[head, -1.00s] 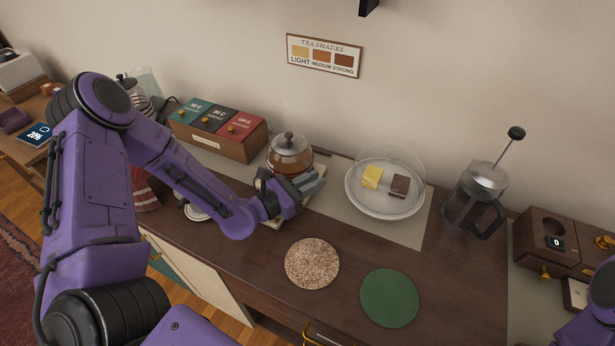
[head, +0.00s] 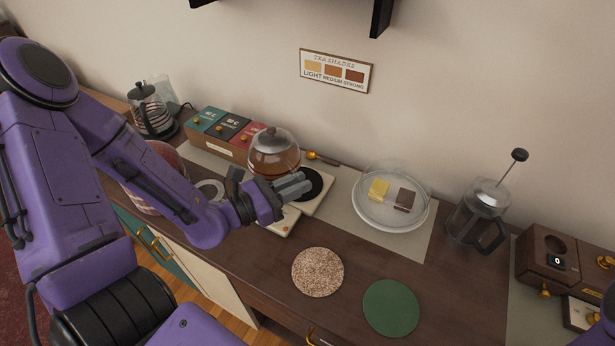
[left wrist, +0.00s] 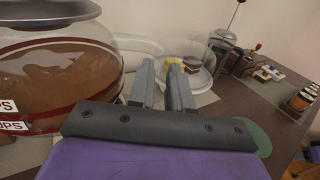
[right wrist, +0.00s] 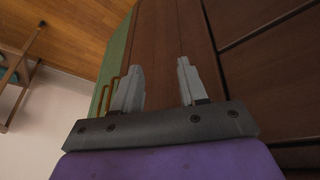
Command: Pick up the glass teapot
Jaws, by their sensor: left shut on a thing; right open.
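The glass teapot (head: 274,160), with amber tea inside and a grey lid, is held by my left gripper (head: 292,184), which is shut on it at its near right side. The exact gripped part is hard to make out. The teapot is off the black disc of the pale warmer (head: 325,203) and appears raised, behind and left of it. In the left wrist view the teapot (left wrist: 60,75) fills the left side, with red bands and a partly cut-off label, beside the fingers (left wrist: 160,75). My right gripper (right wrist: 157,85) is open and empty in the right wrist view.
A cork mat (head: 318,272) and a green mat (head: 391,307) lie bare at the counter's front. A domed plate (head: 391,215) with two blocks, a French press (head: 474,222) and a wooden grinder-like box (head: 545,262) stand to the right. A tea box (head: 221,133) and kettle (head: 150,110) are behind left.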

